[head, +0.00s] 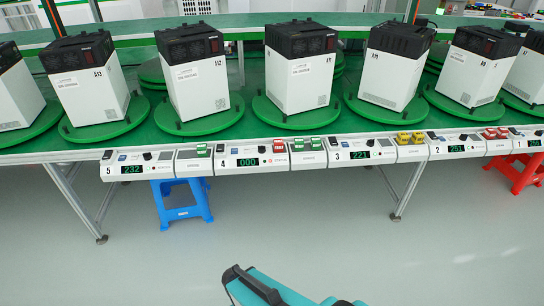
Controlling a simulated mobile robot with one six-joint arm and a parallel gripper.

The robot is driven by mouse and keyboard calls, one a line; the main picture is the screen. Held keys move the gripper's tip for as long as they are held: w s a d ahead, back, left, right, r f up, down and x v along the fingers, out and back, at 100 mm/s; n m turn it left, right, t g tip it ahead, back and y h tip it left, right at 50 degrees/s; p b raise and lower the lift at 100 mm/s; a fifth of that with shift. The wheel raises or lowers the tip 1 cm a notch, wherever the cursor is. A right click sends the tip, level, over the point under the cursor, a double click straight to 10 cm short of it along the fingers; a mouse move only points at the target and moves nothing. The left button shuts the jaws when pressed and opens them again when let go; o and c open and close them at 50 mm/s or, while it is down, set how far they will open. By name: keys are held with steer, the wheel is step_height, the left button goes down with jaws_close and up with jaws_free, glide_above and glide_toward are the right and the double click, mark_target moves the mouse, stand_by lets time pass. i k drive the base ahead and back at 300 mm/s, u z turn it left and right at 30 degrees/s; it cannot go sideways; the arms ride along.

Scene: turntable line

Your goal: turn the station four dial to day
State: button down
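The station four panel (225,163) is a white box on the front edge of the green line, marked 4. Its green display (248,162) reads 000. A small dark knob (262,149) sits above the display, too small to read its setting or labels. A teal and black part of my arm shows at the bottom edge, well apart from the panel. I cannot make out my gripper's fingers in the head view.
Similar panels stand on both sides, with station five (131,168) left and station three (360,155) right. White and black machines stand on green turntables behind. A blue stool (182,205) and a red stool (516,175) are under the line. The grey floor (330,230) in front is clear.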

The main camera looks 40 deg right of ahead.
mark_target(261, 148)
steer(key=z, duration=0.7)
steer(key=k, duration=0.95)
steer(key=u, duration=0.05)
steer(key=i, duration=0.8)
steer(key=z, duration=0.05)
